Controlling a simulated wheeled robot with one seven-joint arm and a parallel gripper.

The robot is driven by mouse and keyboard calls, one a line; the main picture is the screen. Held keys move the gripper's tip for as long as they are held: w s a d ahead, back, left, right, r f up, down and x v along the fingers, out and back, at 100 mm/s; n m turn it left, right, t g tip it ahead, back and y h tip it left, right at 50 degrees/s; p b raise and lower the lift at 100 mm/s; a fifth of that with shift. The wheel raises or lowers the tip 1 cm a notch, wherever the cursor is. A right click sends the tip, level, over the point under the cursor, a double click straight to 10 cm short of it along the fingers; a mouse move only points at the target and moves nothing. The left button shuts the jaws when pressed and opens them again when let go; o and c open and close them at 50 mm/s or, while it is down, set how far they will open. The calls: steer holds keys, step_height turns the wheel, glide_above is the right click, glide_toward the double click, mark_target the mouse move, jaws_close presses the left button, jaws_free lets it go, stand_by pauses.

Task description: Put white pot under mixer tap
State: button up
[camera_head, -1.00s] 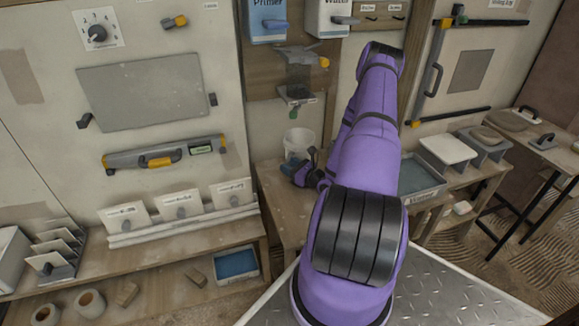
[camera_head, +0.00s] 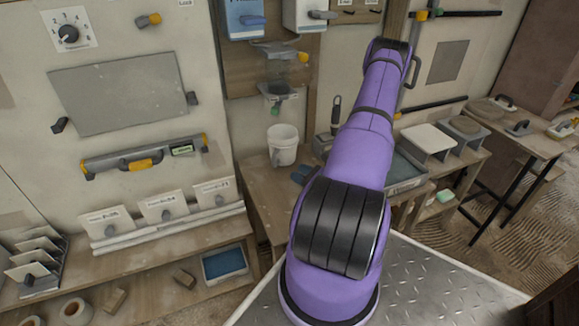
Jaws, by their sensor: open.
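The white pot (camera_head: 283,145) stands upright on the wooden bench, close to the wall. The mixer tap appears to be the grey wall fitting with a green nozzle (camera_head: 275,108). The pot stands below it and slightly to its right, with a gap between nozzle and rim. My purple arm reaches up from the bottom centre and bends away at the top. My gripper is hidden behind the arm, so its place relative to the pot does not show.
A small blue item (camera_head: 303,173) lies on the bench right of the pot. A grey tray (camera_head: 405,172) and a white-topped box (camera_head: 428,141) stand farther right. A blue dispenser (camera_head: 243,18) and a white dispenser (camera_head: 306,15) hang above. The bench front (camera_head: 268,205) is clear.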

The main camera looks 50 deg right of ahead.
steer(key=w+a+r+n+g+y, duration=0.35)
steer(key=a+r+n+y, duration=0.2)
steer(key=r, duration=0.25)
steer(key=w+a+r+n+g+y, duration=0.2)
steer(key=w+a+r+n+y, duration=0.3)
steer(key=r, duration=0.3)
steer(key=a+r+n+g+y, duration=0.1)
steer(key=a+r+n+g, duration=0.75)
steer(key=a+r, duration=0.3)
steer(key=s+a+r+n+g+h, duration=0.4)
steer(key=s+a+r+n+h, duration=0.2)
steer(key=s+a+r+n, duration=0.35)
steer(key=s+a+r+n+t+h, duration=0.4)
steer(key=s+r+n+t+h, duration=0.1)
steer(key=s+r, duration=0.4)
steer(key=shift+r+n+h, duration=0.55)
steer(key=shift+r+n, duration=0.25)
steer(key=shift+n, duration=0.25)
